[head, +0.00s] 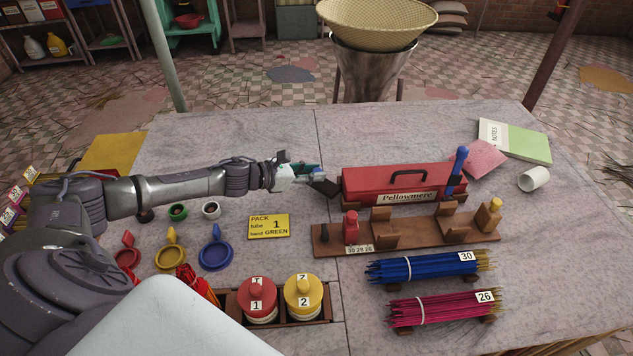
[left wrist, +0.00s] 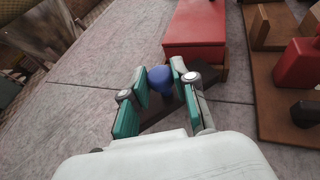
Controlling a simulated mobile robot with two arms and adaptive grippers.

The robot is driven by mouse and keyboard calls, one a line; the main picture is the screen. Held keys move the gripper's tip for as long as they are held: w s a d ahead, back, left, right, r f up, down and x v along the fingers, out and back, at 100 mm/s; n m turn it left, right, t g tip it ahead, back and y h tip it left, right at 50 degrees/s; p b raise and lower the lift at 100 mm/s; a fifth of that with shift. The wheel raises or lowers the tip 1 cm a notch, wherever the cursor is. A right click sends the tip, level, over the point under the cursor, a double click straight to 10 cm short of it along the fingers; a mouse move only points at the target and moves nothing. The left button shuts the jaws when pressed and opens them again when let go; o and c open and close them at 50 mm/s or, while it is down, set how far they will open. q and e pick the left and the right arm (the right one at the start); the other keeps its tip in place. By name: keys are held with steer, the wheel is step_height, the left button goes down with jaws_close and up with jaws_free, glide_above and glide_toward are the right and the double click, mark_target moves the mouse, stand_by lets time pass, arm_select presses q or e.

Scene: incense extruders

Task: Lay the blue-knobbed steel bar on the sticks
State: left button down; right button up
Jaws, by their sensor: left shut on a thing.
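My left gripper (head: 308,172) is shut on the blue knob (left wrist: 160,78) of a dark steel bar (head: 326,188). The bar lies crosswise below the fingers in the left wrist view (left wrist: 178,113), just left of the red box. Whether it touches the table is unclear. My right gripper is not in view.
A yellow card (head: 269,226), coloured rings and numbered jars (head: 258,303) lie nearer.

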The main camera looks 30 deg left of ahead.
arm_select(q)
steer(key=shift+w+f, duration=0.1)
steer(key=shift+f, duration=1.65)
steer(key=c, duration=1.4)
jaws_free()
steer(key=shift+f, duration=0.2)
steer(key=o, duration=0.5)
steer(key=shift+r, duration=0.2)
